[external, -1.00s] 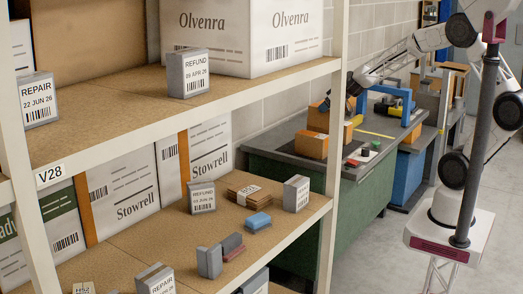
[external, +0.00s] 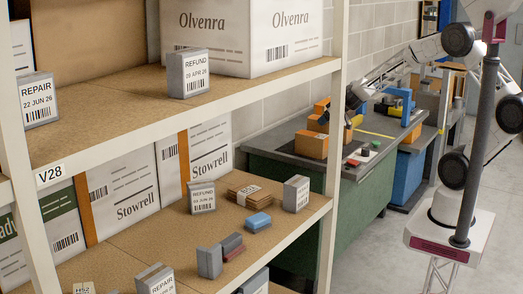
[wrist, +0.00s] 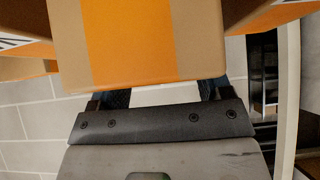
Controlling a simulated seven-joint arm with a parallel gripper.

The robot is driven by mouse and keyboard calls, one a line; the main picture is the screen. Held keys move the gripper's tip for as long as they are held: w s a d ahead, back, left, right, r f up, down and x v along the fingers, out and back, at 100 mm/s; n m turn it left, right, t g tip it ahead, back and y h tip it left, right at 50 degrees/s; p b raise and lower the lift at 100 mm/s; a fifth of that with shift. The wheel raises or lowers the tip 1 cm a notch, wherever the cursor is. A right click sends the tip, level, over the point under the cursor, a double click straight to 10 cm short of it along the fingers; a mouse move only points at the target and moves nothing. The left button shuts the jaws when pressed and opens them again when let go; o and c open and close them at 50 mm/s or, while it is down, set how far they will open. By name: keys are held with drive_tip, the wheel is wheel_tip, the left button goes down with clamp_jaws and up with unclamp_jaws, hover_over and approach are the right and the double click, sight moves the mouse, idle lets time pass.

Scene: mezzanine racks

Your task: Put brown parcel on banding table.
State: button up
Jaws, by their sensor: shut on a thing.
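My gripper (wrist: 163,95) is shut on the brown parcel (wrist: 195,50), a cardboard box with a wide orange tape band, which fills the top middle of the wrist view. In the external view my gripper (external: 350,105) is small and dark, over the left part of a grey-topped green table (external: 285,150). The held parcel is hard to tell there from the orange-brown boxes around it. Whether it touches the table or another box cannot be told. I cannot tell for sure which table is the banding table.
An orange-brown box (external: 311,145) stands on the green table. Red and dark small items (external: 358,157) lie to its right. A blue frame with yellow parts (external: 398,103) stands farther back. A shelf rack (external: 338,150) with cartons and small boxes fills the left foreground.

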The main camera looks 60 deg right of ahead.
sight(326, 126)
drive_tip(key=shift+f, duration=1.8)
drive_tip(key=shift+f, duration=0.2)
drive_tip(key=o, duration=1.5)
drive_tip(key=shift+o, duration=0.2)
drive_tip(key=shift+r, duration=0.15)
drive_tip(key=shift+s+r, duration=0.45)
drive_tip(key=v, duration=1)
drive_tip(key=shift+s+r, duration=0.2)
drive_tip(key=shift+s, duration=0.05)
